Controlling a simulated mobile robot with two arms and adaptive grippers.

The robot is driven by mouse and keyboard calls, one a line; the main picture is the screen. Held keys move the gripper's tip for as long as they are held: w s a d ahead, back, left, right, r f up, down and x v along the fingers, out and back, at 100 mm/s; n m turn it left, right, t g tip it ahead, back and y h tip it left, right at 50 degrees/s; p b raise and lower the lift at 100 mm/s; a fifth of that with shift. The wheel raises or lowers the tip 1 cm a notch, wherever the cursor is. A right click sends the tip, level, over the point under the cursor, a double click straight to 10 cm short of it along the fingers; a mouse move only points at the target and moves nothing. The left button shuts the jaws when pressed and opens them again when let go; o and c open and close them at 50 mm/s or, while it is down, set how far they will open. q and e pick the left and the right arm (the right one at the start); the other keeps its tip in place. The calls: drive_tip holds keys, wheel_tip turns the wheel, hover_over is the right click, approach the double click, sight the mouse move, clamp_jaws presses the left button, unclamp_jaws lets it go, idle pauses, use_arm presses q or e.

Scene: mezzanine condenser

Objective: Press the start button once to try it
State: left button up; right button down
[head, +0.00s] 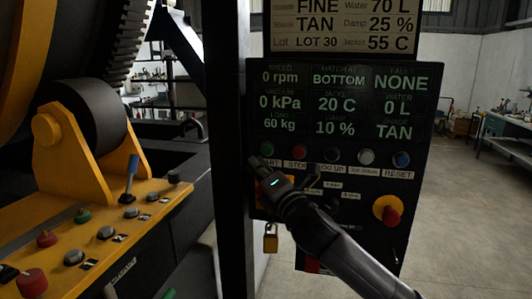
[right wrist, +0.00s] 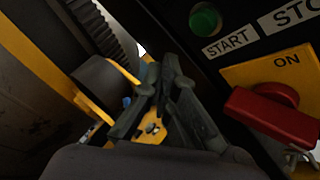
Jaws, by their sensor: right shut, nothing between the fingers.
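The green start button (head: 266,149) sits at the left end of a button row on the dark control panel, above a partly covered START label. In the right wrist view the start button (right wrist: 205,18) is at the top, with its START label (right wrist: 228,40) below. My right gripper (head: 256,162) is shut and empty, its tips just below and slightly left of the button in the head view. In the right wrist view the gripper (right wrist: 165,70) points past the panel's edge, lower left of the button. I cannot tell the exact gap. My left gripper is not in view.
A red stop button (head: 299,151) and a blue reset button (head: 401,159) share the row. Lower are a red-and-yellow emergency knob (head: 389,210), a padlock (head: 270,238) and a red rotary switch (right wrist: 275,115). A yellow console (head: 100,230) stands left.

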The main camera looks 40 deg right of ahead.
drive_tip(key=shift+w+d, duration=1.25)
drive_tip(key=shift+d, duration=0.25)
drive_tip(key=shift+r+p, duration=0.1)
drive_tip(key=shift+p, duration=0.25)
drive_tip(key=shift+w+d, duration=0.25)
drive_tip(key=shift+d, duration=0.05)
drive_tip(key=shift+w+d, duration=0.3)
drive_tip(key=shift+d, duration=0.05)
idle(0.8)
drive_tip(key=shift+a, duration=0.1)
drive_tip(key=shift+s+a, duration=0.55)
drive_tip(key=shift+a, duration=0.1)
drive_tip(key=shift+s+a+p, duration=0.4)
drive_tip(key=shift+s+a, duration=1.25)
drive_tip(key=shift+a, duration=0.15)
